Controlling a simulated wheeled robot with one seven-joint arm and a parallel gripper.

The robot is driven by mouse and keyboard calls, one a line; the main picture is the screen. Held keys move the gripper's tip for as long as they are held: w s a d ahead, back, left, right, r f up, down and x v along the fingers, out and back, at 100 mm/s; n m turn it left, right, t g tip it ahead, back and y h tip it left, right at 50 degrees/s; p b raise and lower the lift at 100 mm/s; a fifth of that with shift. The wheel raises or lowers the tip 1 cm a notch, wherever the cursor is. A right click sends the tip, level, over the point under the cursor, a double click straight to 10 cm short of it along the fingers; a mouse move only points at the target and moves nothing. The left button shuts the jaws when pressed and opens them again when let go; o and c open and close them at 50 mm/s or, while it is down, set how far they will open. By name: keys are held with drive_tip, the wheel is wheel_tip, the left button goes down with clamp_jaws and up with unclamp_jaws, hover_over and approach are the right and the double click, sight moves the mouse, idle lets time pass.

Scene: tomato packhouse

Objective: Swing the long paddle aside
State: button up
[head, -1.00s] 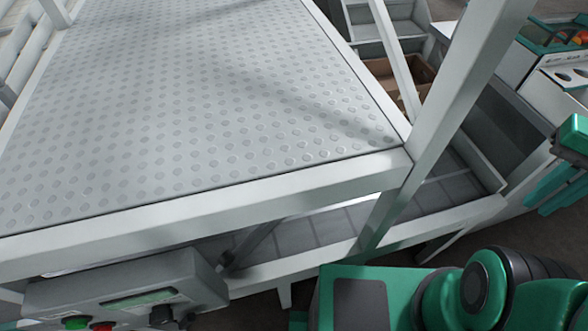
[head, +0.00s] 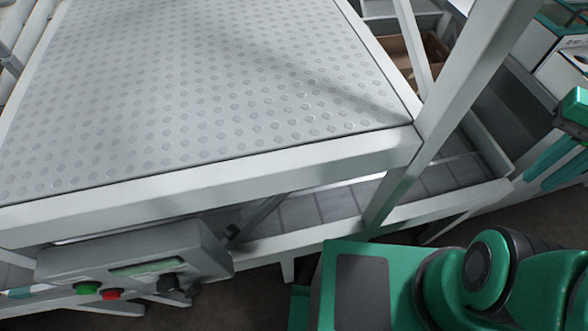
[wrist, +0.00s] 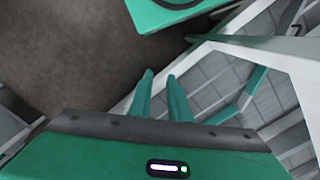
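My gripper (wrist: 160,75) is in the wrist view, its two teal fingers a little apart with nothing between them. In the head view my gripper (head: 540,182) hangs at the right edge, beyond the lower grey belt (head: 430,182). A teal bar (wrist: 255,82) lies slantwise over grey tiles to the right of the fingers, apart from them; it may be the long paddle, but I cannot tell. In the head view a thin dark grey bar (head: 262,215) slants over the lower belt under the table; I cannot tell whether it is a paddle.
A dimpled grey table (head: 220,80) with a white frame fills the left, its post (head: 460,105) rising between it and my gripper. A control box (head: 130,258) with green and red buttons hangs below. A cardboard box (head: 435,50) stands behind. Dark floor (wrist: 75,60) is clear left of the fingers.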

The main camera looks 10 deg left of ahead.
drive_tip(key=w+a+f+n+g, duration=0.1)
drive_tip(key=w+a+f, duration=0.1)
drive_tip(key=w+f, duration=0.25)
drive_tip(key=w+a+f+n+g, duration=0.2)
drive_tip(key=w+a+f, duration=0.1)
drive_tip(key=w, duration=0.2)
drive_tip(key=n+g+y, duration=0.4)
drive_tip(key=g+y, duration=0.1)
drive_tip(key=y, duration=0.8)
approach(291, 170)
drive_tip(key=x, duration=1)
drive_tip(key=shift+f, duration=0.35)
clamp_jaws()
